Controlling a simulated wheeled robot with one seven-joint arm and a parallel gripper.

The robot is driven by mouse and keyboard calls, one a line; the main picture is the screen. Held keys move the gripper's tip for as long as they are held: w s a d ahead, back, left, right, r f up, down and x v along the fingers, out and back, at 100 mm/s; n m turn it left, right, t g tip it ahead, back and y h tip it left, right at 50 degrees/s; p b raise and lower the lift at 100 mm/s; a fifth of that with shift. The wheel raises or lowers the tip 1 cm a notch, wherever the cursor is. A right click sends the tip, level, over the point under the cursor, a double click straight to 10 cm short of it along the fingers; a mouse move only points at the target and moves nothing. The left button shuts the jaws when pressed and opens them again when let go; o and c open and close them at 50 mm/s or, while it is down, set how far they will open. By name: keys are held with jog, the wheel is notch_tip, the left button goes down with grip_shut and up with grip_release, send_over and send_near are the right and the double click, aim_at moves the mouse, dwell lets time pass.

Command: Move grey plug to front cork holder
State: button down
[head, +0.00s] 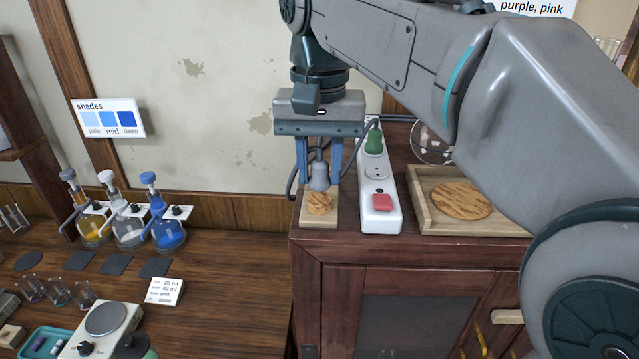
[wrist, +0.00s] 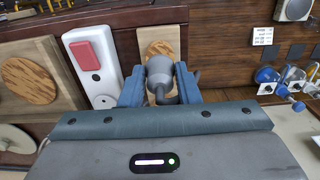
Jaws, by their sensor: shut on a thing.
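The grey plug (head: 319,177) is held upright between the blue fingers of my gripper (head: 320,180), which is shut on it. The plug also shows in the wrist view (wrist: 160,73) between the fingertips. In the head view it is over the front cork holder (head: 319,204), a round cork disc on a small light wooden board (head: 327,219). Whether the plug touches the cork cannot be told. The cork also shows in the wrist view (wrist: 161,48), partly hidden by the plug. A dark cord runs from the plug.
A white power strip (head: 382,217) with a red switch (head: 382,202) and a green plug (head: 374,143) lies just right of the holder. A wooden tray (head: 423,205) with a large cork disc (head: 461,199) is further right. Flasks (head: 129,228) stand on the lower left bench.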

jog(key=shift+f, duration=0.2)
jog(key=shift+f+b, duration=0.5)
jog(key=shift+f, duration=0.1)
jog(key=shift+f, duration=0.25)
dwell(0.4)
jog(key=c, duration=1)
grip_release()
jog(key=shift+r, duration=0.1)
